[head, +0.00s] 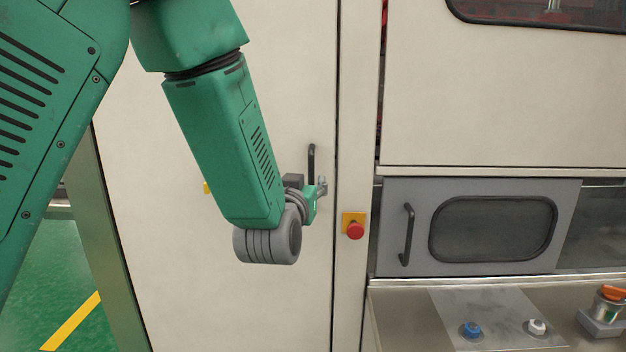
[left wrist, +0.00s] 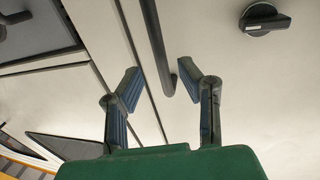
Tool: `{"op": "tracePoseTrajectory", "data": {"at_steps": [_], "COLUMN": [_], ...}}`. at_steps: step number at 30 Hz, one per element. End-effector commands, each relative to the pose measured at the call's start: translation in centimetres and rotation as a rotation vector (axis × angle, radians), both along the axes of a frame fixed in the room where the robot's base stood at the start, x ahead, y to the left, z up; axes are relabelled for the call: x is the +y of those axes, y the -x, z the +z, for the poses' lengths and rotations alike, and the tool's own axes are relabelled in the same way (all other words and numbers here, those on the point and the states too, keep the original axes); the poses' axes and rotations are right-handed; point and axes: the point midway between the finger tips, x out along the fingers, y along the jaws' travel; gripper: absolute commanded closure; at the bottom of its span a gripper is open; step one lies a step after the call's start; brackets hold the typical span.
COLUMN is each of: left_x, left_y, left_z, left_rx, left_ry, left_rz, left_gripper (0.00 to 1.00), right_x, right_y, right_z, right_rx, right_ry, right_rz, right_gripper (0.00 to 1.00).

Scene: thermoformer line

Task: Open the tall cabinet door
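The tall cabinet door (head: 260,300) is a cream panel and looks shut, with a dark seam along its right edge. Its black vertical bar handle (head: 311,165) is near that edge; the handle also shows in the left wrist view (left wrist: 155,40). My left gripper (head: 321,188) is at the handle's lower end, partly hidden by my wrist. In the left wrist view its two fingers (left wrist: 160,72) are open, and the handle's end shows between them. I cannot tell whether they touch it. My right gripper is not in view.
Right of the door is a red emergency button (head: 355,230) on a yellow plate. Further right are a grey windowed hatch (head: 470,265) with its own handle and a metal ledge with knobs (head: 400,320). A black rotary knob (left wrist: 265,20) is on the panel near the gripper.

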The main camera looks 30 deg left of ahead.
Motion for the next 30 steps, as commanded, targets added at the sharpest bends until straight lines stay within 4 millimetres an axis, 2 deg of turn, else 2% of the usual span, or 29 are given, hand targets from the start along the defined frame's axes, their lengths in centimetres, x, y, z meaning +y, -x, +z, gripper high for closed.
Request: {"op": "tracePoseTrajectory", "data": {"at_steps": [3, 7, 19, 21, 22, 30], "left_x": [0.8, 1.2, 1.4, 1.4, 1.4, 1.4], "left_y": [-1.8, -3.1, -3.8, -3.8, -3.8, -3.8], "left_z": [0.0, 0.1, 0.0, 0.0, 0.0, 0.0], "left_rx": [-0.001, -0.001, -0.001, -0.001, -0.001, 0.000], "left_ry": [0.000, 0.000, -0.001, -0.001, -0.001, -0.001], "left_rz": [0.002, 0.001, 0.000, 0.001, 0.001, -0.001], "left_gripper": [0.68, 0.68, 0.68, 0.92, 1.00, 1.00], "right_x": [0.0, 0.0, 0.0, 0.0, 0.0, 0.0], "right_y": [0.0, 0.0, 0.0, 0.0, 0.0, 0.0], "right_z": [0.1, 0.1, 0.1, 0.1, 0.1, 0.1], "right_rx": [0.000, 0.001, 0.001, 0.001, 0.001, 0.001], "right_ry": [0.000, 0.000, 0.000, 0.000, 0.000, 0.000], "right_rz": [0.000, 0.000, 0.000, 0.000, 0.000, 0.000], "right_gripper": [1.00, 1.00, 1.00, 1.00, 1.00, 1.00]}}
